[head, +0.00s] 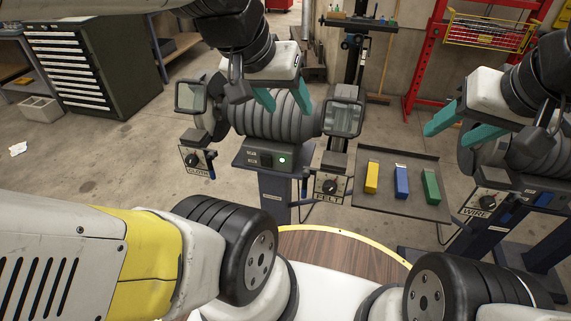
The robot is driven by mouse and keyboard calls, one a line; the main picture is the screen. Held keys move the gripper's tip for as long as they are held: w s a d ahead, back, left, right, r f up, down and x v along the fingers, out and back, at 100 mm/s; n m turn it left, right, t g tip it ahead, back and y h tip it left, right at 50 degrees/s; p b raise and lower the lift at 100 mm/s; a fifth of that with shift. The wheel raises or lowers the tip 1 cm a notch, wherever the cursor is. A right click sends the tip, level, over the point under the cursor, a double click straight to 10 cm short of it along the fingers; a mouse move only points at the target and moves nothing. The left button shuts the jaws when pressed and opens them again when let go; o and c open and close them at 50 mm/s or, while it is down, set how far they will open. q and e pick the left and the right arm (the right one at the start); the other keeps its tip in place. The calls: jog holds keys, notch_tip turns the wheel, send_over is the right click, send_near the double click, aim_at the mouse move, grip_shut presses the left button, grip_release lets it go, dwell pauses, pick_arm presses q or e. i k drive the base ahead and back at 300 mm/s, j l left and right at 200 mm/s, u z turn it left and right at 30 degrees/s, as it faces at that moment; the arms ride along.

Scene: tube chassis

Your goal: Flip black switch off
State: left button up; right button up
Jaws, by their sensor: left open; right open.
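A grinder (268,120) with a ribbed grey body stands on a dark pedestal in the middle of the head view. Its front panel (245,158) carries a black switch (266,160) beside a lit green light (283,160). The switch's exact position is too small to tell. My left gripper (284,108) is open and empty, its teal fingers in front of the ribbed body, above the panel in the picture and apart from the switch. My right gripper (464,128) is open and empty at the right, in front of a second grinder (510,155).
A tray (415,208) holds yellow, blue and green bars. A drawer cabinet (95,65) and red rack (430,60) stand behind. Open floor lies left.

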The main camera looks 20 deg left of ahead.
aim_at(266, 159)
jog(key=k+l+u, duration=0.15)
jog(key=l+u, duration=0.2)
jog(key=k+l+u, duration=0.2)
jog(key=l+u, duration=0.2)
